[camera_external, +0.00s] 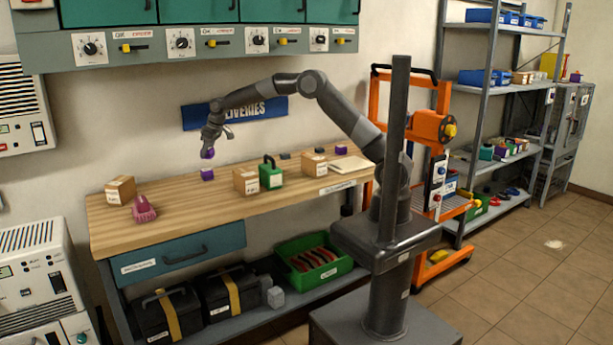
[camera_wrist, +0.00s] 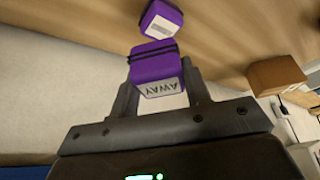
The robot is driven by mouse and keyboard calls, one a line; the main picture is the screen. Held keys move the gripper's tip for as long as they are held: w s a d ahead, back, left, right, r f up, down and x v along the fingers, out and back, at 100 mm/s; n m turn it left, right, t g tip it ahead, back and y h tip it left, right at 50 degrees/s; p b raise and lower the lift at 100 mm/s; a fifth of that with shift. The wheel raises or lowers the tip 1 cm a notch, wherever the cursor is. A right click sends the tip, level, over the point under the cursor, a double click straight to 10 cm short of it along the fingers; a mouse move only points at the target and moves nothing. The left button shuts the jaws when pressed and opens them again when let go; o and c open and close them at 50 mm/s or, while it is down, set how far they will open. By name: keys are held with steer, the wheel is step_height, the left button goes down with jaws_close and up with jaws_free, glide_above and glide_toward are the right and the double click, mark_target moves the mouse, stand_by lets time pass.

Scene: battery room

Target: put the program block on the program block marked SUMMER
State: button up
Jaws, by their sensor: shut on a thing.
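My gripper (camera_external: 209,144) is shut on a purple program block (camera_external: 207,153), held above the wooden bench. In the wrist view my gripper (camera_wrist: 158,68) has a finger on each side of this block (camera_wrist: 154,62), whose pale label reads AWAY. A second purple block (camera_external: 207,174) stands on the bench almost directly below, with a small gap between the two in the external view. In the wrist view the second block (camera_wrist: 161,18) shows beyond the held one, turned at an angle to it. Its pale label is too small to read.
The wooden bench (camera_external: 185,212) bears a cardboard box (camera_external: 120,190) and a pink object (camera_external: 143,209) at left. Right of the blocks stand another cardboard box (camera_external: 246,181), a green item with a handle (camera_external: 270,175) and a further box (camera_external: 314,163). A DELIVERIES sign (camera_external: 262,108) hangs behind.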

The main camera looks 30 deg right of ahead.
mark_target(206, 170)
steer(key=shift+a+f, duration=0.4)
steer(key=shift+a, duration=0.3)
steer(key=shift+f, duration=2)
steer(key=shift+f, duration=0.1)
steer(key=o, duration=1)
steer(key=v, duration=1.1)
steer(key=shift+s+d+r, duration=0.1)
steer(key=shift+s+r, duration=0.1)
steer(key=shift+r, duration=0.35)
